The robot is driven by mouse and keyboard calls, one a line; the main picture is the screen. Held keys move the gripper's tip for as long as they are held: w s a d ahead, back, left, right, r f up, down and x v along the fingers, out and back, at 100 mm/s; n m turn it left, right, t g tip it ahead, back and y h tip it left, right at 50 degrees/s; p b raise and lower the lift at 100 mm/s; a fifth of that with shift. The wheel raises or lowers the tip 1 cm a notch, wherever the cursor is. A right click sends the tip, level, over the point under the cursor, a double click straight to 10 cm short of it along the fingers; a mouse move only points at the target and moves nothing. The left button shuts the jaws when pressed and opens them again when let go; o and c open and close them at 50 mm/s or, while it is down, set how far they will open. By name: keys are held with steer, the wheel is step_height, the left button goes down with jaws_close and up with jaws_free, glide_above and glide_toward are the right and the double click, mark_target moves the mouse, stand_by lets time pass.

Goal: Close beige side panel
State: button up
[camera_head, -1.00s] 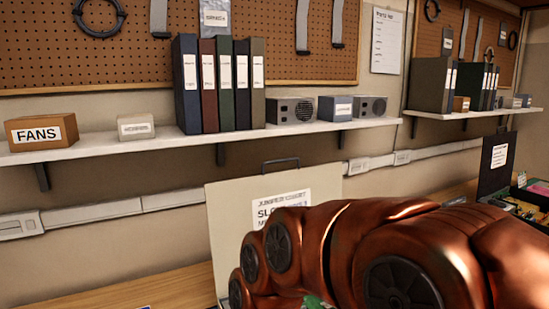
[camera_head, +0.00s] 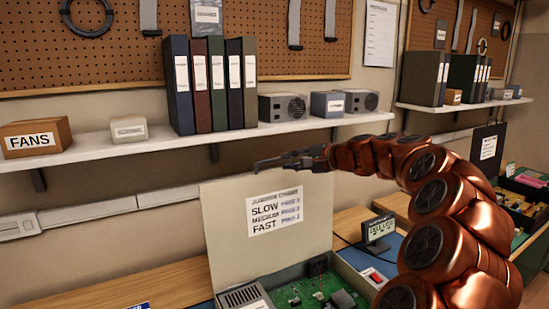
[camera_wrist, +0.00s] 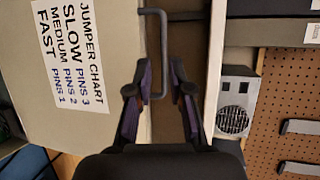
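The beige side panel (camera_head: 225,225) stands upright at the back of an open case with a green circuit board (camera_head: 312,290). It bears a white jumper chart (camera_head: 275,210), and also shows in the wrist view (camera_wrist: 95,125). Its dark U-shaped handle (camera_wrist: 163,50) projects from its top edge. My gripper (camera_head: 262,166) is at the panel's top edge, reaching in from the right. In the wrist view my gripper (camera_wrist: 159,75) is open, with one finger on each side of the handle's near end. Whether either finger touches the handle cannot be told.
A white shelf (camera_head: 100,148) runs above the panel, close to my gripper, with binders (camera_head: 210,85), a FANS box (camera_head: 35,140) and small units. A small display (camera_head: 378,230) stands right of the case. The wooden bench (camera_head: 150,285) is mostly clear at left.

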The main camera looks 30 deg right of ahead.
mark_target(276, 160)
steer(key=p+x, duration=0.1)
steer(key=x, duration=0.4)
steer(key=d+p+x, duration=0.1)
steer(key=x, duration=0.1)
steer(key=shift+w+d+p, duration=0.1)
steer(key=shift+w+p, duration=0.2)
steer(key=shift+w, duration=0.1)
jaws_close()
stand_by(0.3)
